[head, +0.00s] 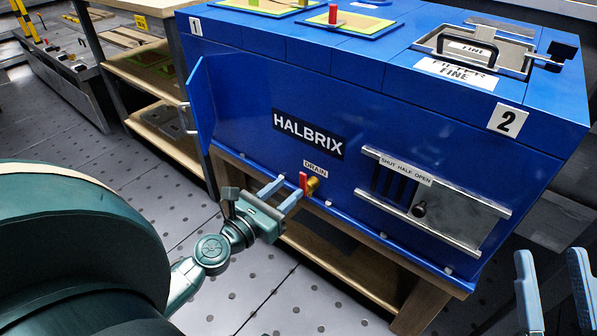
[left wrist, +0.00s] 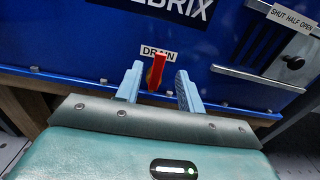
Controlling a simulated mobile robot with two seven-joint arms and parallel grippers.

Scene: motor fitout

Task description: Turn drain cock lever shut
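The drain cock has a red lever (head: 303,181) on a brass body (head: 313,186), under the DRAIN label on the front of the blue machine (head: 245,75). The lever stands roughly upright. My left gripper (head: 283,190) is open in front of the cock. In the left wrist view the red lever (left wrist: 156,70) shows between the two light blue fingers (left wrist: 157,88), closer to the left finger; I cannot tell whether it touches. The brass body is mostly hidden there. My right gripper (head: 553,285) is at the lower right, open and empty, away from the machine.
A sliding shutter (head: 450,212) with a black knob and a SHUT HALF OPEN label is right of the cock. A blue door (head: 203,105) stands open at the left end. A wooden stand (head: 335,255) carries the machine. A shelf (head: 150,75) stands behind left.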

